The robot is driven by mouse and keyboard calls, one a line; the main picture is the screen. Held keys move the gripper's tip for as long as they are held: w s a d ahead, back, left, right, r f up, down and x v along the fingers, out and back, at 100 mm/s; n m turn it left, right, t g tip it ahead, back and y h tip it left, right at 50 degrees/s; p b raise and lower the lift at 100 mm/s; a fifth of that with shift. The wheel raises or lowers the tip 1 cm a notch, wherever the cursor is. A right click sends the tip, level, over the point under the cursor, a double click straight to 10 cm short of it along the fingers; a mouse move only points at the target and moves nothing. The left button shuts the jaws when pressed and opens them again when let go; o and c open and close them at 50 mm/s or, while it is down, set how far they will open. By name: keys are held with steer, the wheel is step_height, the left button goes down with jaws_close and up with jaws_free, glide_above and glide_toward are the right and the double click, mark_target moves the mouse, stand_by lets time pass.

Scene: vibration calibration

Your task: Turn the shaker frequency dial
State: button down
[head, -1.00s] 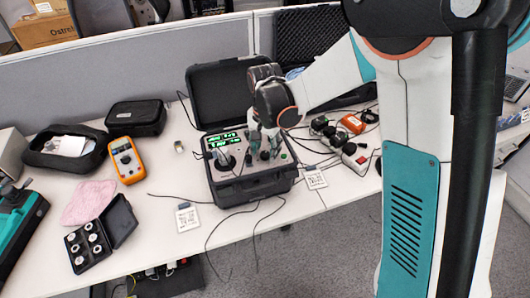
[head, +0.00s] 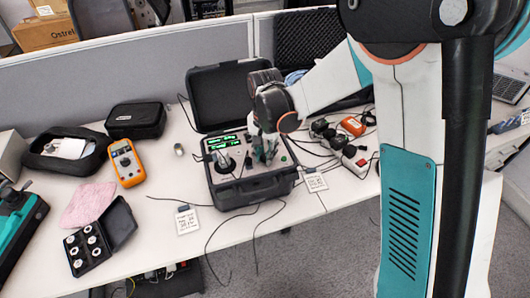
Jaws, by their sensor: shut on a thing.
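The shaker (head: 242,190) is a black open case on the table, its lid (head: 222,98) raised behind it. Its grey panel carries a lit green display (head: 228,142) and a black round part (head: 223,161) at the left. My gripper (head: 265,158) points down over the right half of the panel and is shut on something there. The frequency dial is not clearly visible; the fingers cover that spot, so I take it to be between them.
An orange multimeter (head: 126,162), a pink cloth (head: 88,204) and a black box of several round pieces (head: 88,249) lie left of the case. Power strips and plugs (head: 354,157) crowd its right. Loose cables hang over the front edge.

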steer(key=shift+n, duration=0.3)
steer(key=n, duration=0.7)
steer(key=shift+n+b, duration=0.3)
steer(key=n, duration=1.8)
steer(key=shift+b, duration=0.3)
steer(key=shift+n, duration=1.6)
